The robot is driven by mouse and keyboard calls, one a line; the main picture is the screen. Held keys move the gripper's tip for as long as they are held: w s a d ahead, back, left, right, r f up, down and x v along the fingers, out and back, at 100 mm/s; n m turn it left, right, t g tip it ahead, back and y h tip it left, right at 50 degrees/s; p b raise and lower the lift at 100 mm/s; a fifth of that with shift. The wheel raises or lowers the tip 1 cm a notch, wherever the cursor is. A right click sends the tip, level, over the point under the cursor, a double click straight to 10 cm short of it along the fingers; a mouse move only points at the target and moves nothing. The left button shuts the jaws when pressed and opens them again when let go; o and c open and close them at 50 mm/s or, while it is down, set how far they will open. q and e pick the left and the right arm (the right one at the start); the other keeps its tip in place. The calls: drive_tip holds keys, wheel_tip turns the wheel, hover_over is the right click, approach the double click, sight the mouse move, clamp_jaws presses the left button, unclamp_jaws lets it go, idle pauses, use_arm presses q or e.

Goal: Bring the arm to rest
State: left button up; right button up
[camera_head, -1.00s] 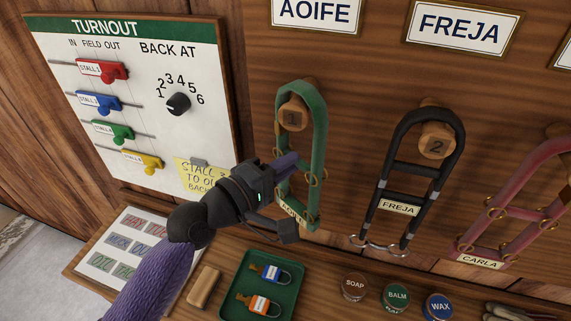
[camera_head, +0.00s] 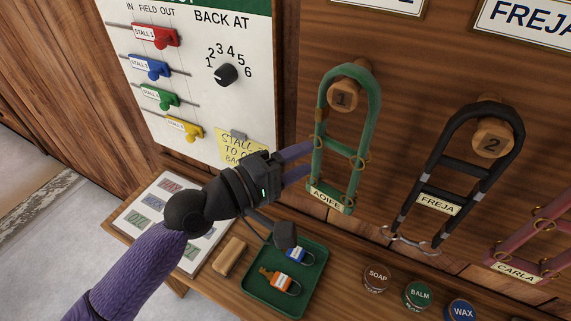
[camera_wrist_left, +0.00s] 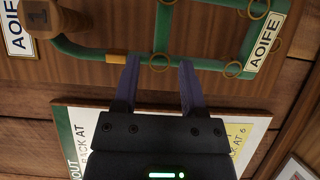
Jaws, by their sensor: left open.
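My left gripper (camera_head: 304,160) is open, with its two purple fingers pointing right at the left strap of the green halter (camera_head: 356,158). The halter hangs from wooden peg 1 (camera_head: 345,96) and bears an AOIFE plate (camera_head: 327,199). In the left wrist view the open fingers (camera_wrist_left: 159,65) stand apart, tips close to the green halter (camera_wrist_left: 204,62), with nothing clearly held between them. I cannot tell whether a tip touches the strap. My right gripper is in neither view.
The TURNOUT board (camera_head: 187,95) with coloured sliders and a dial is behind the arm. A black halter (camera_head: 436,169) hangs at right.

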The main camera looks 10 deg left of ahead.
use_arm(q)
drive_tip(key=s+a+f+m+g+y, duration=0.4)
drive_tip(key=s+a+f+m+y, duration=0.15)
drive_tip(key=s+f, duration=0.35)
drive_tip(key=s+a+f+m+g+y, duration=0.45)
drive_tip(key=s+f+y, duration=0.25)
drive_tip(key=s+f, duration=0.25)
drive_tip(key=s+a+f+g+b, duration=0.1)
drive_tip(key=s+f+b, duration=0.1)
drive_tip(key=f, duration=0.9)
drive_tip(key=s+f+g+b, duration=0.1)
drive_tip(key=s+f, duration=0.2)
drive_tip(key=f, duration=0.9)
drive_tip(key=s+a+f+m+y+b, duration=0.1)
drive_tip(key=s+a+f, duration=0.2)
drive_tip(key=s+f, duration=0.7)
drive_tip(key=shift+s+f+g+b, duration=0.15)
drive_tip(key=shift+s+g+b, duration=0.3)
drive_tip(key=shift+s, duration=0.55)
